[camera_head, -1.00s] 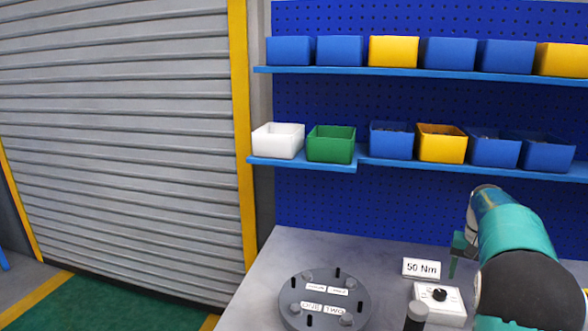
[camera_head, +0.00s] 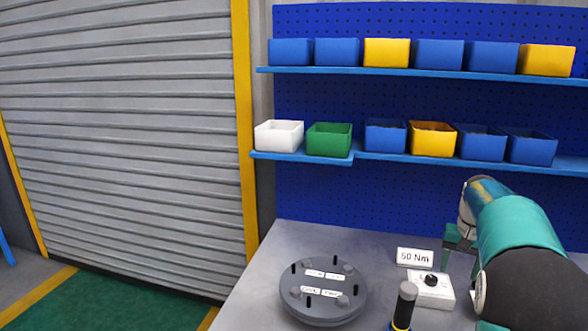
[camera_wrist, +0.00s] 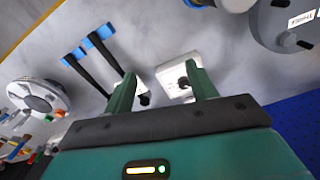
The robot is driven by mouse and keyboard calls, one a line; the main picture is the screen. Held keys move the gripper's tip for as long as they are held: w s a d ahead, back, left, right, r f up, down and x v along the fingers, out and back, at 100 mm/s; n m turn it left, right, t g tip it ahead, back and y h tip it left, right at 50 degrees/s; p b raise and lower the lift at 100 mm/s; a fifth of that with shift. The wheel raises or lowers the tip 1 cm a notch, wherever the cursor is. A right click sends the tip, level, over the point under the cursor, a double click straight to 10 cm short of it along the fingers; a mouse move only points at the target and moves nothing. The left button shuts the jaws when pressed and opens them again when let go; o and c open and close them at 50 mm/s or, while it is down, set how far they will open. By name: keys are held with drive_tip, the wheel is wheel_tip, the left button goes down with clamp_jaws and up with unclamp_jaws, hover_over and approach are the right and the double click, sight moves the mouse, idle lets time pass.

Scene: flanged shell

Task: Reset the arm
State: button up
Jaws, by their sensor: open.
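My arm reaches in from the right edge in the head view. My green gripper (camera_head: 458,240) is partly hidden behind my own arm link there. In the wrist view my gripper (camera_wrist: 160,72) has its two green fingers apart, with nothing between them but the bench and a white box below. The gripper is open and empty above the bench. The round grey flanged shell (camera_head: 323,305) lies on the bench, with bolts, dark pins and white labels on top. Part of it shows in the wrist view's top right corner (camera_wrist: 275,30).
A white box with a black knob (camera_head: 432,290) and a torque sign (camera_head: 415,257) stand beside my gripper. A dark upright tool (camera_head: 403,306) is at the front. Blue-ended tools (camera_wrist: 90,45) and a white round holder (camera_wrist: 38,98) show in the wrist view. Bins (camera_head: 433,140) fill two shelves (camera_head: 310,155) behind.

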drive_tip(key=s+a+r+n+t, duration=0.1)
drive_tip(key=s+a+r, duration=0.3)
drive_tip(key=s+a, duration=0.35)
drive_tip(key=s+a+r+n+t, duration=0.1)
drive_tip(key=s+a+r+t, duration=0.1)
drive_tip(key=s+a+r, duration=0.35)
drive_tip(key=s+a+f+n+t, duration=0.1)
drive_tip(key=s+a+f, duration=0.2)
drive_tip(key=s+a, duration=0.3)
drive_tip(key=s+a+f+n+t, duration=0.1)
drive_tip(key=s+a+f+n, duration=0.1)
drive_tip(key=s+a, duration=0.4)
drive_tip(key=s+f, duration=0.1)
drive_tip(key=s, duration=0.3)
drive_tip(key=shift+s+a, duration=0.2)
drive_tip(key=shift+s, duration=0.2)
